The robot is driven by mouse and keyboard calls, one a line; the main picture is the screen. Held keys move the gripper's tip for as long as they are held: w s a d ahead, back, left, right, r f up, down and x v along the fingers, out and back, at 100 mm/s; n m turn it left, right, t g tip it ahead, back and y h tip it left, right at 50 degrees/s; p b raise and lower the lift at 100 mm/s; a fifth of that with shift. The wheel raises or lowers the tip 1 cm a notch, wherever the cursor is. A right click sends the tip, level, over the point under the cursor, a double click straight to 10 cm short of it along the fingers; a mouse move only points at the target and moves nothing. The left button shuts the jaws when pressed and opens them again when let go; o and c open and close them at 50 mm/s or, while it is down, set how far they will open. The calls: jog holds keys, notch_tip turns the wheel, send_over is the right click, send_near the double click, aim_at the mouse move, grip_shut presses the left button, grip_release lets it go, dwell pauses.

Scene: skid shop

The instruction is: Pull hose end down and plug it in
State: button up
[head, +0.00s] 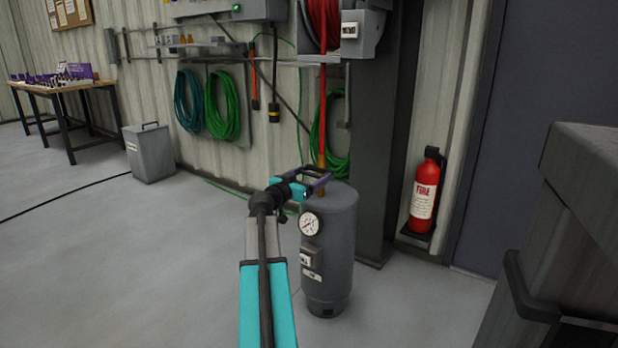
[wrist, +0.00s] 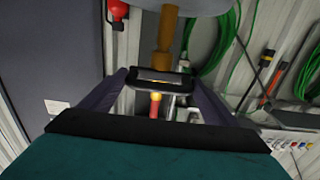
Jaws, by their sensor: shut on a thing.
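The red hose (head: 323,110) hangs straight down from the reel to the top of the grey tank (head: 328,240). My gripper (head: 319,180) reaches in from the left, just above the tank top, and is shut around the brass hose end. In the wrist view, which looks upside down, my gripper (wrist: 158,82) is shut across the hose end. Red hose (wrist: 155,108) shows on one side of it and brass (wrist: 166,32) on the other, toward the tank (wrist: 205,6). The brass seems to meet the tank top; whether it is seated I cannot tell.
The tank carries a round gauge (head: 309,224). A grey column stands close behind it. A fire extinguisher (head: 426,190) is mounted to the right. Green hose coils (head: 223,105) hang on the wall. A grey bin (head: 149,152) stands left; floor in front is clear.

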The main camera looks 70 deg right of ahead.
jog(key=shift+d+f, duration=0.1)
jog(key=shift+d, duration=0.05)
jog(key=o, duration=1.2)
jog(key=shift+d+f, duration=0.1)
jog(key=shift+a, duration=0.25)
jog(key=p+v, duration=0.2)
jog(key=v, duration=1.1)
jog(key=shift+a+p, duration=0.2)
jog(key=shift+p, duration=0.15)
jog(key=shift+w, duration=0.15)
